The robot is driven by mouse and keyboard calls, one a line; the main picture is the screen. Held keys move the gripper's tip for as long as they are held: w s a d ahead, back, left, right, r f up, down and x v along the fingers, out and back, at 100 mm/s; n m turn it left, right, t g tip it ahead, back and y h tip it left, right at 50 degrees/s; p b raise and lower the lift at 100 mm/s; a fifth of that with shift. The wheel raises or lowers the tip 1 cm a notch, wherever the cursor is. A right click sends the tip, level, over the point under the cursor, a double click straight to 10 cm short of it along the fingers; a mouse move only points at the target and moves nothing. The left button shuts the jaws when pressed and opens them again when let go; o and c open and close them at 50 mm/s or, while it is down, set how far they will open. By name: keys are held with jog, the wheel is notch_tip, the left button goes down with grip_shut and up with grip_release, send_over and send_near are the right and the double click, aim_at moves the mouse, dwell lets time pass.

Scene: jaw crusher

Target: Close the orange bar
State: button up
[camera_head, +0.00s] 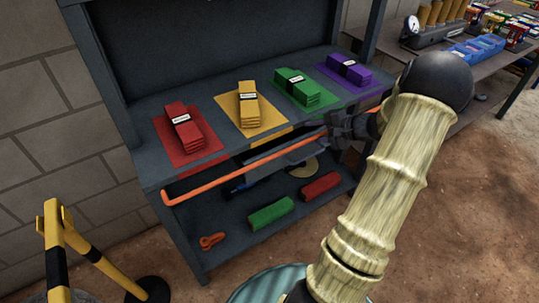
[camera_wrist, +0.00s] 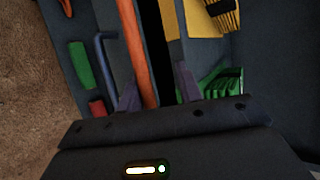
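The orange bar (camera_head: 245,168) is a long thin rod with a bent left end, running across the front of the grey bench just under its top. Its right part goes behind my gripper (camera_head: 335,130), which is at the bench's front right edge. In the wrist view the bar (camera_wrist: 136,50) runs down between my two fingers (camera_wrist: 158,92), closer to the left finger. The fingers stand apart, with a gap to the right of the bar. The part of the bar nearest the palm is hidden, so I cannot tell whether a finger touches it.
Red (camera_head: 183,126), yellow (camera_head: 248,103), green (camera_head: 297,88) and purple (camera_head: 348,71) stacks lie on matching mats on the bench top. The lower shelf holds a green block (camera_head: 270,213), a red block (camera_head: 320,186) and an orange tool (camera_head: 211,240). A yellow-black barrier (camera_head: 75,245) stands at left.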

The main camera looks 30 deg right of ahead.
jog(key=shift+f+n+t+y+b, duration=0.35)
jog(key=shift+t+b, duration=0.6)
jog(key=shift+b, duration=0.75)
jog(key=shift+f+n+t+y+b, duration=0.35)
jog(key=shift+t+b, duration=0.55)
jog(key=shift+b, duration=0.85)
jog(key=shift+f+n+t+y+b, duration=0.2)
jog(key=shift+f+t+b, duration=0.25)
jog(key=shift+t+b, duration=0.9)
jog(key=r+p+v, duration=0.2)
jog(key=p+v, duration=0.1)
jog(key=v, duration=1.4)
jog(key=w+a+r+n+g+y+p, duration=0.1)
jog(key=w+a+r+n+g+p, duration=0.15)
jog(key=a+g+p, duration=0.4)
jog(key=w+a+r+n+g+y+p, duration=0.1)
jog(key=w+a+r+g+p, duration=0.2)
jog(key=a, duration=0.7)
jog(key=s+a+r+n+g+h+p, duration=0.3)
jog(key=a+r+n+g+h+p, duration=0.2)
jog(key=a+r+p, duration=0.6)
jog(key=a+g+h+p, duration=0.2)
jog(key=p, duration=0.1)
jog(key=shift+s+a+r, duration=0.2)
jog(key=shift+s+a, duration=0.2)
jog(key=shift+n, duration=0.25)
jog(key=shift+c, duration=0.4)
jog(key=shift+a+h, duration=0.1)
jog(key=shift+h, duration=0.2)
